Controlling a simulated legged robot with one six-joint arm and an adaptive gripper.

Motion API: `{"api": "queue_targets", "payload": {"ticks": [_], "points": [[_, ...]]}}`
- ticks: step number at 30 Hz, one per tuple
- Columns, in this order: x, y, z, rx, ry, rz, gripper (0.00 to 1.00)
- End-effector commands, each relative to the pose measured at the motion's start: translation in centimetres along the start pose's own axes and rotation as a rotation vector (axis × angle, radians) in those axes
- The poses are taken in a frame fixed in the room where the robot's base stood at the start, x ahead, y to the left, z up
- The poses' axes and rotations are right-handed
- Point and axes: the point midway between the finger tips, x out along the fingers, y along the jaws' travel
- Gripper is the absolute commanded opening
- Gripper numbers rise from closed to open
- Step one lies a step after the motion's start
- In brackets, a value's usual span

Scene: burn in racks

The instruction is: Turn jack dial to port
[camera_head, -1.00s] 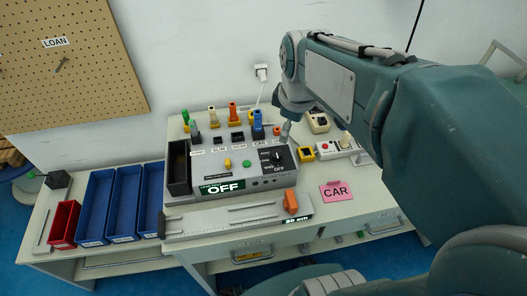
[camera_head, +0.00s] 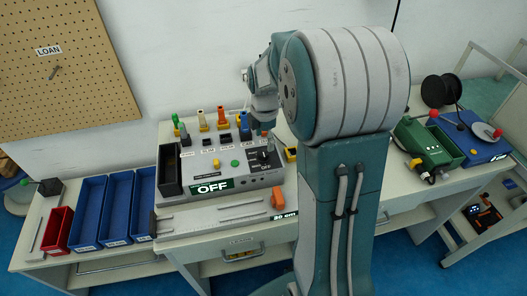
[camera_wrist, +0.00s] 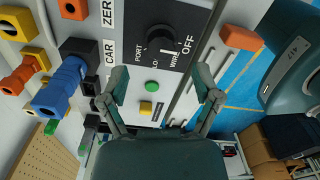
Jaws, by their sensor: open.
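The jack dial is a round black knob (camera_wrist: 160,38) on a black plate marked PORT, WIRE and OFF, seen large at the top middle of the wrist view. PORT is on its left there and OFF on its right; I cannot tell its pointer surely. In the head view the dial (camera_head: 264,156) is at the right of the grey tester box (camera_head: 232,184), whose display (camera_head: 212,187) reads OFF. My gripper (camera_wrist: 162,86) is open and empty, its fingers spread wide and apart from the dial. In the head view my arm hides most of the gripper.
Coloured plugs (camera_head: 221,116) stand in sockets behind the panel. A green button (camera_wrist: 152,86) and a yellow button (camera_wrist: 146,106) are near the dial. Blue bins (camera_head: 119,205) and a red bin (camera_head: 57,229) stand left. A green device (camera_head: 425,143) is on the bench at right.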

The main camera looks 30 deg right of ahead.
Motion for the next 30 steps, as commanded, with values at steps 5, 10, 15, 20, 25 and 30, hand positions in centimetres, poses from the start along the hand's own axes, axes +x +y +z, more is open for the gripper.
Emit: {"api": "queue_targets", "payload": {"ticks": [5, 10, 15, 20, 25, 30], "points": [[3.3, -0.1, 0.0, 0.0, 0.001, -0.003, 0.81], [5.1, 0.0, 0.0, 0.001, 0.001, -0.002, 0.81], [5.5, 0.0, 0.0, 0.001, 0.0, 0.002, 0.81], [5.5, 0.0, 0.0, 0.001, 0.0, 0.001, 0.81], [5.5, 0.0, 0.0, 0.001, 0.0, 0.001, 0.1], [5.5, 0.0, 0.0, 0.001, 0.0, 0.002, 0.0]]}}
